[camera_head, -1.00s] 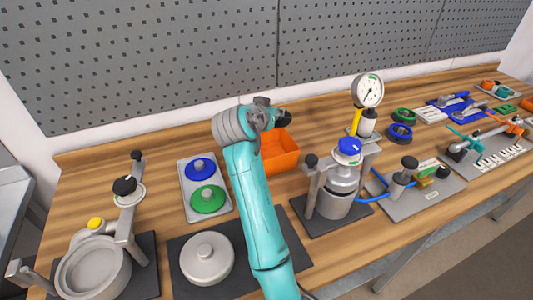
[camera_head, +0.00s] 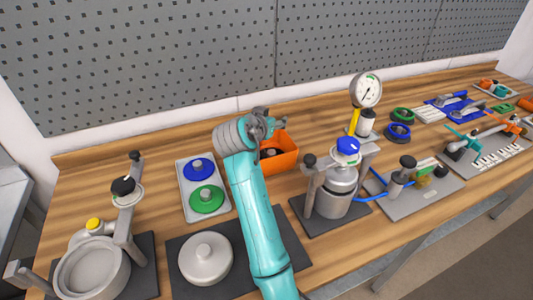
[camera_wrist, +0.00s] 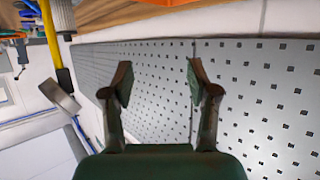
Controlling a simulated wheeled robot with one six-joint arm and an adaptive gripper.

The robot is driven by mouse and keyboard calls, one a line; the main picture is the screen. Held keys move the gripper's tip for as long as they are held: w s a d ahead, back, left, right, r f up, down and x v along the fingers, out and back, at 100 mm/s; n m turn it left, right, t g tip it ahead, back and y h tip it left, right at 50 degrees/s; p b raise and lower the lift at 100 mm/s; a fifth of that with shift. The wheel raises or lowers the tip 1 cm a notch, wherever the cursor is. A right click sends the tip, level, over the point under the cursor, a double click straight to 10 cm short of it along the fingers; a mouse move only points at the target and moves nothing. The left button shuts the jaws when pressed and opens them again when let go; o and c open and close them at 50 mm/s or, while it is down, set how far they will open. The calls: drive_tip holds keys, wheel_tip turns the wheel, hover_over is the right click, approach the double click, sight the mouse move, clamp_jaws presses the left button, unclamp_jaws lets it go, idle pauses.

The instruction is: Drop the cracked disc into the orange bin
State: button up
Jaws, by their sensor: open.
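The orange bin (camera_head: 284,163) stands on the bench behind my arm, its left side partly hidden by the arm. A dark round piece with a grey knob (camera_head: 270,153) lies inside it; it is too small and partly covered to show any crack. My gripper (camera_head: 268,116) is above the bin's back edge, apart from the piece. In the wrist view my gripper (camera_wrist: 158,80) has its two fingers spread with nothing between them. A strip of orange at the top edge of that view looks like the bin (camera_wrist: 170,2).
Left of the bin a grey tray (camera_head: 187,180) holds a blue disc (camera_head: 199,169) and a green disc (camera_head: 207,199). An open grey pot (camera_head: 93,268) is front left. Pegboard (camera_head: 150,50) rises behind.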

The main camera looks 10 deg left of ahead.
drive_tip(key=v, duration=1.2)
